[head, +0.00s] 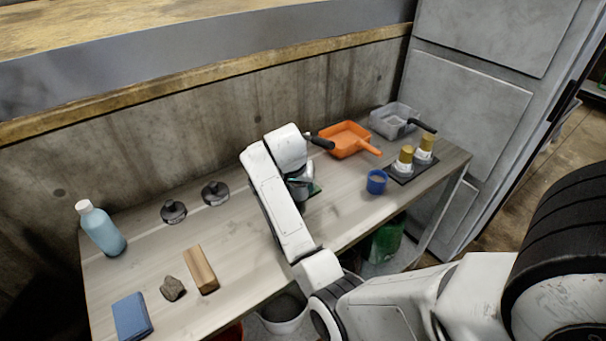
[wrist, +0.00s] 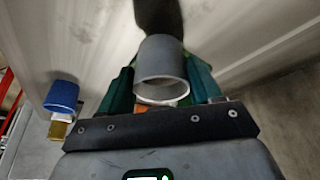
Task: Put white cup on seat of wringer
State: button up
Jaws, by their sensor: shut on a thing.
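The white cup (wrist: 161,62) looks greyish in the wrist view, between the two green fingers of my gripper (wrist: 163,88). My gripper is shut on it, and the cup's round open rim faces the wrist camera. In the head view my gripper (head: 308,188) is over the middle of the workbench, and my arm largely hides it and the cup. I cannot tell whether the cup touches the bench top. I cannot make out a wringer or its seat in either view.
A bottle (head: 101,228), wooden block (head: 200,269), stone (head: 172,289) and blue box (head: 132,316) are left. Buckets (head: 284,318) stand below.

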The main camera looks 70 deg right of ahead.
jog(key=d, duration=0.4)
jog(key=shift+w+d, duration=0.15)
jog(key=shift+w, duration=0.1)
jog(key=shift+d+p, duration=0.15)
jog(key=shift+p, duration=0.25)
jog(key=shift+f, duration=0.3)
jog(key=shift+f, duration=0.2)
jog(key=o, duration=0.8)
jog(key=shift+r, duration=0.15)
jog(key=shift+r, duration=0.2)
jog(key=a, duration=0.4)
jog(key=s+a+b, duration=0.1)
jog(key=a, duration=0.7)
jog(key=shift+s+a+r+b, duration=0.2)
jog(key=shift+a+r+b, duration=0.05)
jog(key=shift+r+b, duration=0.15)
